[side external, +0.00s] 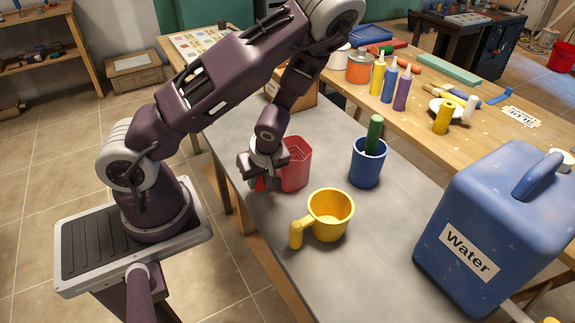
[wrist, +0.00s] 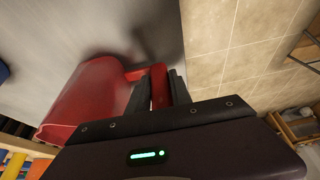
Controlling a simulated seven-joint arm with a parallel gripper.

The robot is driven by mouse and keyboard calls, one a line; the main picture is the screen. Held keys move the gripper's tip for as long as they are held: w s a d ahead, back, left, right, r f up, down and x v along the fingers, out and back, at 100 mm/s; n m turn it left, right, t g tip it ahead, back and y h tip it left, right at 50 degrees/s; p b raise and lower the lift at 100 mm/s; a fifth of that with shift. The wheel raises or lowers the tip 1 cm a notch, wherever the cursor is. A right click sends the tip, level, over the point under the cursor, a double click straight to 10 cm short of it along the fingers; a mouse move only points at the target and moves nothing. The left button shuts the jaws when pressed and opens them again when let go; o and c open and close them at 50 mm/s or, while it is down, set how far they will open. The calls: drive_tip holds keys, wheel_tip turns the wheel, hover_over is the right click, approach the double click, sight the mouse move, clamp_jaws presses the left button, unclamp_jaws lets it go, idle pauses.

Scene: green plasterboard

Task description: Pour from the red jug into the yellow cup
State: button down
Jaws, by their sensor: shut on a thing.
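The red jug (side external: 297,165) stands upright on the grey table, partly hidden behind my gripper (side external: 262,177) in the side view. In the wrist view the red jug (wrist: 85,95) lies to the left, and its handle (wrist: 159,87) is between the two dark fingers of my gripper (wrist: 158,92). My gripper is shut on that handle. The yellow cup (side external: 328,218) stands upright on the grey table, nearer the camera and to the right of the jug, apart from it. Its handle points left. The jug's contents cannot be made out.
A blue cup (side external: 368,165) with a green stick in it stands right of the jug. A large blue water container (side external: 490,225) is at the right. Paint bottles (side external: 390,82) stand on the wooden table behind. The grey table (side external: 375,255) is clear around the yellow cup.

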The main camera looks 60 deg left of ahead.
drive_tip(key=shift+r, duration=0.1)
idle(0.4)
wheel_tip(320, 180, up, 10)
drive_tip(key=shift+f, duration=0.1)
drive_tip(key=c, duration=1.7)
unclamp_jaws()
clamp_jaws()
drive_tip(key=w+d+r+m+y, duration=0.3)
drive_tip(key=d+r+m+y, duration=0.3)
drive_tip(key=m, duration=0.9)
drive_tip(key=shift+w+d+r+m+y, duration=0.15)
drive_tip(key=shift+r+m+y, duration=0.15)
drive_tip(key=shift+r+y, duration=0.65)
